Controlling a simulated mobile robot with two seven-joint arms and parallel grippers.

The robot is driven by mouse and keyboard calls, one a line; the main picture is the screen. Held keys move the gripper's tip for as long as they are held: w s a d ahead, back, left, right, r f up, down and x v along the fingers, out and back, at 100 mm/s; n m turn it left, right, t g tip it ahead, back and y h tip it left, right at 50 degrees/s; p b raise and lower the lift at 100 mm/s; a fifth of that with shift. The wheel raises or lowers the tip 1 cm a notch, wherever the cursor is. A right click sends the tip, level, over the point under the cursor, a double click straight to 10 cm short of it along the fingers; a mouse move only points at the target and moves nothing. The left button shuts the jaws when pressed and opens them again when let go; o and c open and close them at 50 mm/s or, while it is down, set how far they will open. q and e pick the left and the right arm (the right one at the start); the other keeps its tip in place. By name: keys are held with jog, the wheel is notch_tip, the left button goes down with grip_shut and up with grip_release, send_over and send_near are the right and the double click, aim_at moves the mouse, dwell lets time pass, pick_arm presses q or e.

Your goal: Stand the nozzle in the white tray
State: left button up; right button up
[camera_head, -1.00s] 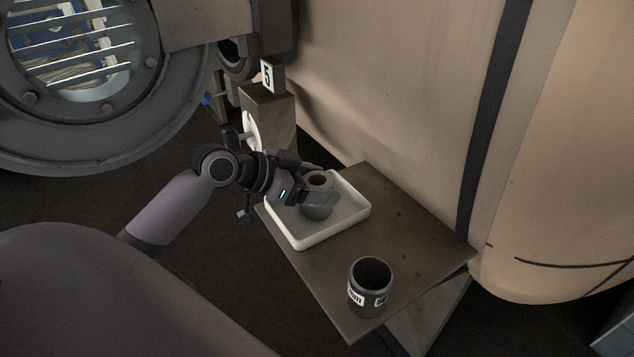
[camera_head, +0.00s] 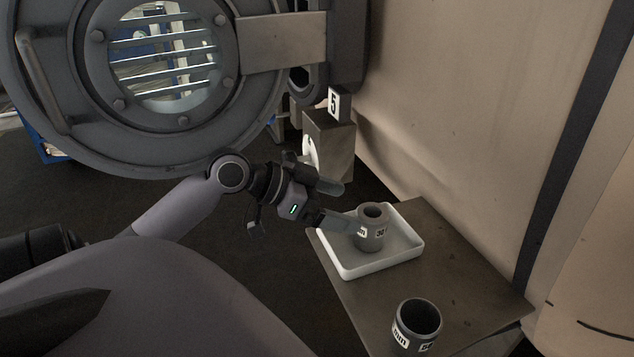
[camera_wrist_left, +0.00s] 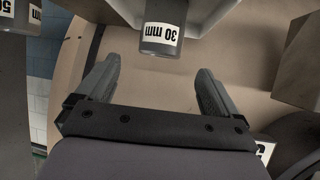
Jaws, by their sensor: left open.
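My right gripper is not in view.
A second, wider dark nozzle (camera_head: 416,324) stands on the brown table (camera_head: 465,272) near its front edge. A post with a "5" sign (camera_head: 335,103) stands behind my gripper. A large tan vessel (camera_head: 450,100) borders the table, and a round grey door (camera_head: 165,60) is at the upper left.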

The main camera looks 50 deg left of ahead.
pick_arm(q)
jog(key=shift+v, duration=2.15)
